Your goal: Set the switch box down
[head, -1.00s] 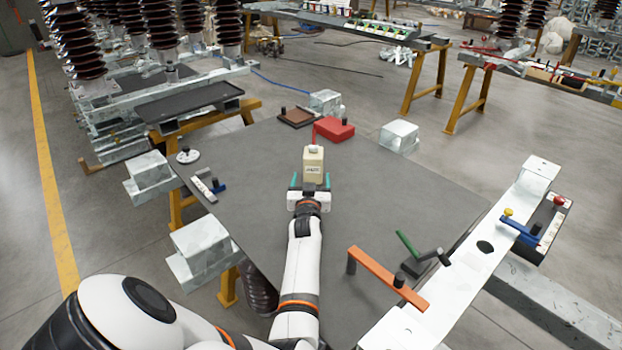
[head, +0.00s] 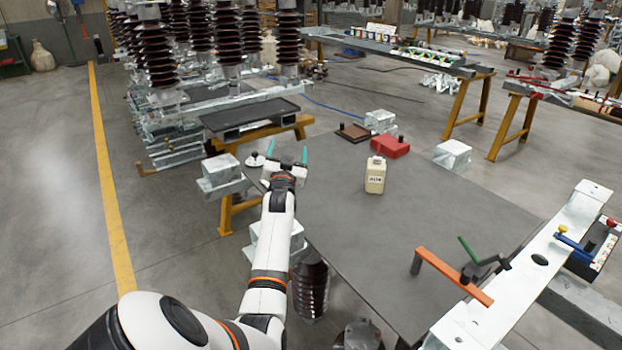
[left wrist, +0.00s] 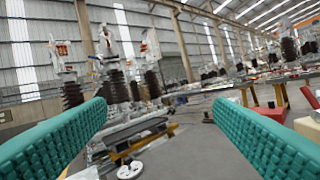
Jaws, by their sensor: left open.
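No thing is clearly marked as the switch box. A dark box with a pale top and coloured knobs (head: 598,248) sits at the right, beside the white beam. A smaller pale piece (head: 268,172) lies at the table's left edge, partly hidden by my left gripper. My left gripper (head: 288,157) is open over that left edge, its green fingers spread. In the left wrist view both textured green fingers (left wrist: 160,125) stand wide apart with nothing between them. My right gripper is not in view.
A cream bottle (head: 375,175) stands upright on the grey table (head: 440,220). A red box (head: 390,148) and a brown tray (head: 354,133) lie at the back. An orange bar (head: 455,276) and the white beam (head: 540,255) are at the right. The table's middle is clear.

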